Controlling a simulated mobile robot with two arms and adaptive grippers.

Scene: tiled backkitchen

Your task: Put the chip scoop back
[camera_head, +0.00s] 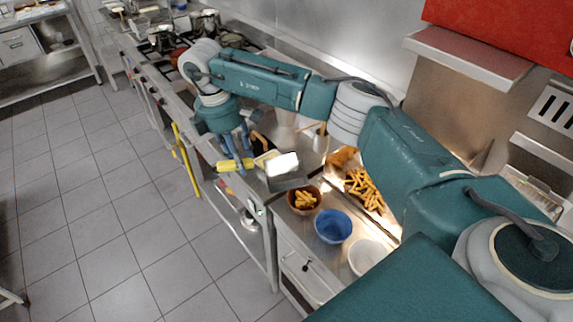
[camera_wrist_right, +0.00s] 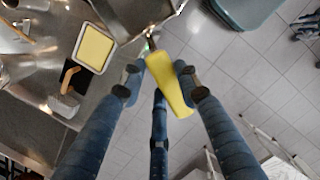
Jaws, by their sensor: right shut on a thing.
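The chip scoop has a yellow handle (camera_head: 231,165) and a grey metal pan (camera_head: 288,181). My right gripper (camera_head: 237,153) is shut on the handle, at the counter's front edge. In the right wrist view, the fingers (camera_wrist_right: 160,84) close around the yellow handle (camera_wrist_right: 170,85), and part of the metal pan (camera_wrist_right: 133,14) shows at the top. The pan looks bright white inside and seems empty. Loose chips (camera_head: 362,188) lie in the lit chip station on the right, partly hidden by my arm. My left gripper is not in view.
A brown bowl of chips (camera_head: 304,199), a blue bowl (camera_head: 332,226) and a white bowl (camera_head: 368,256) stand along the counter. A tray with yellow contents (camera_wrist_right: 95,47) lies near the scoop. A stove with pots is further back. The tiled floor (camera_head: 100,200) is clear.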

